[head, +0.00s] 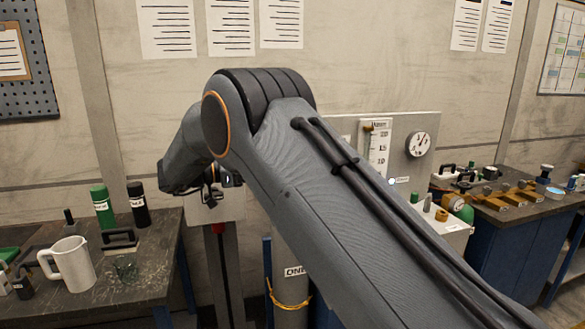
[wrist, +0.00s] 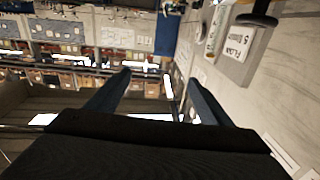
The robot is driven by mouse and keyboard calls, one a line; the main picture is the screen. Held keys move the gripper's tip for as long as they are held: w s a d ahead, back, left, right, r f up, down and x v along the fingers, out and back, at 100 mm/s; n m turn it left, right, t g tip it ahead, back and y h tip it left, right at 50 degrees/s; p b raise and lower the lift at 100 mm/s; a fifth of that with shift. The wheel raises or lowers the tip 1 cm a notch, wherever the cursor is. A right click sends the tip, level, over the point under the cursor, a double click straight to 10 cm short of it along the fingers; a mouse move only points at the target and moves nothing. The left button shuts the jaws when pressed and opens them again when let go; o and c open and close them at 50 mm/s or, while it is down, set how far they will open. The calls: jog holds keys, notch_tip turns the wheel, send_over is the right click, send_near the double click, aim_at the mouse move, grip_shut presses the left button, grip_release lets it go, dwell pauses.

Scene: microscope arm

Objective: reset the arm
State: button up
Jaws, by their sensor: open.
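My grey arm (head: 330,190) rises from the lower right of the head view to a large elbow with an orange ring, then folds down to the left. Its wrist end (head: 182,160) hangs in front of the wall, above and right of the left bench. In the wrist view my gripper (wrist: 159,77) is open, its two dark fingers spread apart with nothing between them. The wrist view is tilted, with shelves on the left and the wall on the right. In the head view the fingers cannot be made out clearly.
The left bench (head: 145,270) holds a white mug (head: 68,264), a green bottle (head: 102,207) and a black bottle (head: 138,204). A gauge panel (head: 428,130) stands behind my arm. The right bench (head: 508,215) carries brass parts. A cylinder (head: 290,290) stands below my arm.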

jog(key=w+d+r+n+t+y, duration=0.4)
jog(key=w+d+n+t+y, duration=0.55)
jog(key=w, duration=0.45)
jog(key=s+d+f+n+g+y, duration=0.25)
jog(key=s+d+f+g, duration=0.2)
jog(key=s+f, duration=0.65)
jog(key=s+d+f+n+g+y, duration=0.1)
jog(key=s+d+f+g+y, duration=0.3)
jog(key=s, duration=1.3)
jog(key=s+d+f+n+g+y, duration=0.15)
jog(key=s+d+f+g, duration=0.4)
jog(key=s, duration=0.75)
notch_tip(320, 180, down, 14)
jog(key=s+b, duration=0.1)
jog(key=b, duration=0.9)
jog(key=shift+s+d, duration=0.25)
